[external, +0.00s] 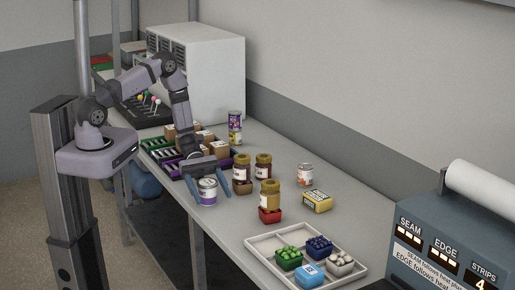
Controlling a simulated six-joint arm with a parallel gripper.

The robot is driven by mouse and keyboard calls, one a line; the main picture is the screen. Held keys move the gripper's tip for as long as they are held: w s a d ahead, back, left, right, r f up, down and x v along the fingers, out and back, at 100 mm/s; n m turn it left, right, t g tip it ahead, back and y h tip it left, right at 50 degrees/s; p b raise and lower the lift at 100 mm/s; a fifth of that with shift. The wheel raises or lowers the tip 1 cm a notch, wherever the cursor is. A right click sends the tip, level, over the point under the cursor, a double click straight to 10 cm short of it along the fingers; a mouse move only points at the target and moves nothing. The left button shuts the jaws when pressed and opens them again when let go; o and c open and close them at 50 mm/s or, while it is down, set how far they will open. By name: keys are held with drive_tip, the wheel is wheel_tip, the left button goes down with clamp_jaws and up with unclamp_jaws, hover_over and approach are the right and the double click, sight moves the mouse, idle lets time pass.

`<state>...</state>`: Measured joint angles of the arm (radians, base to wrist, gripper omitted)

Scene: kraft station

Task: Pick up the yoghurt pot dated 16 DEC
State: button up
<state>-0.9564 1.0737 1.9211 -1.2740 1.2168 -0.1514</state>
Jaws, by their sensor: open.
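No date reading 16 DEC is legible in the external view, so I cannot tell which item is the yoghurt pot. My gripper (208,186) points down with its blue fingers apart. A small round container (207,191) with a pale and purple label stands between or just behind the fingers, near the table's front edge. I cannot tell whether the fingers touch it. A similar round container (305,175) with a pale label stands apart farther right. Two stacked containers (235,128) with colourful labels stand at the back.
Dark-lidded jars (263,166) stand close to the right of my gripper, one jar (270,193) atop a red block. A yellow box (317,201) lies farther right. A divided tray (262,243) holds several small tubs. Crates with brown boxes (205,137) stand behind my gripper.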

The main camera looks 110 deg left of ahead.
drive_tip(key=c, duration=1.1)
drive_tip(key=shift+o, duration=0.2)
drive_tip(key=shift+r, duration=0.2)
drive_tip(key=shift+c, duration=0.2)
drive_tip(key=shift+r+b, duration=1.35)
drive_tip(key=shift+r, duration=3.5)
